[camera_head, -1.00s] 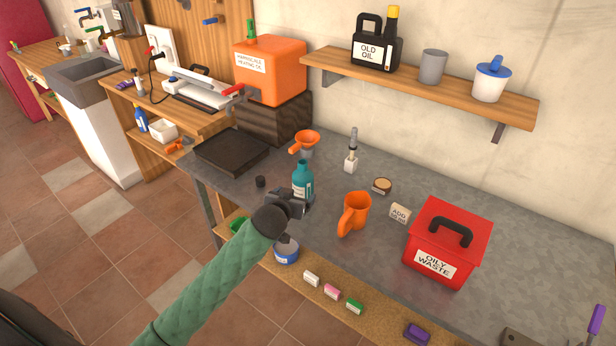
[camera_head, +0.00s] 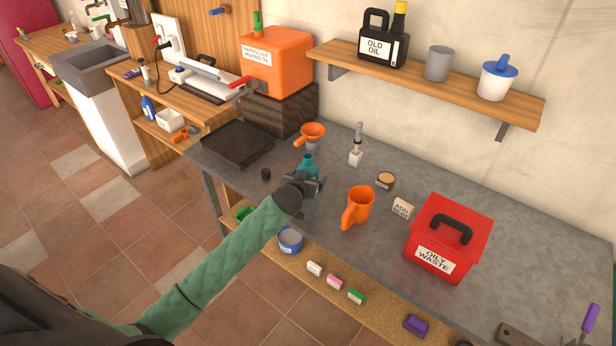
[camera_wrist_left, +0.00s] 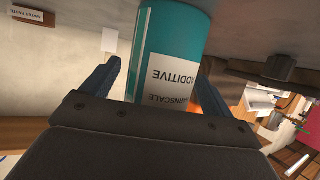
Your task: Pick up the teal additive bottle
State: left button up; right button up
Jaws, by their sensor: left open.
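The teal additive bottle (camera_head: 308,163) stands upright on the grey workbench, its lower part hidden behind my left gripper (camera_head: 309,184) in the head view. In the left wrist view the teal bottle (camera_wrist_left: 172,38) appears with its white label. My left gripper (camera_wrist_left: 160,74) is open there, with one finger on each side of the bottle. I cannot tell whether either finger touches it. My right gripper is not in view.
An orange funnel (camera_head: 312,131) and a small black cap (camera_head: 266,174) are near the bottle. A black tray (camera_head: 237,144) lies to the left. A red oily waste bin (camera_head: 447,238) stands at the right.

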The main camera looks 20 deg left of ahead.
aim_at(309, 155)
pick_arm(q)
jog(key=shift+w+f, duration=0.1)
jog(key=shift+w, duration=0.05)
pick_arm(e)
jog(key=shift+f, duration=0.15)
pick_arm(q)
jog(key=shift+c, duration=0.5)
jog(key=c, duration=1.1)
jog(key=shift+c, duration=0.5)
jog(key=shift+r, duration=0.25)
notch_tip(309, 155, up, 9)
jog(key=b, duration=0.2)
jog(key=shift+f+b, duration=0.1)
jog(key=shift+b, duration=0.3)
jog(key=shift+r, duration=0.45)
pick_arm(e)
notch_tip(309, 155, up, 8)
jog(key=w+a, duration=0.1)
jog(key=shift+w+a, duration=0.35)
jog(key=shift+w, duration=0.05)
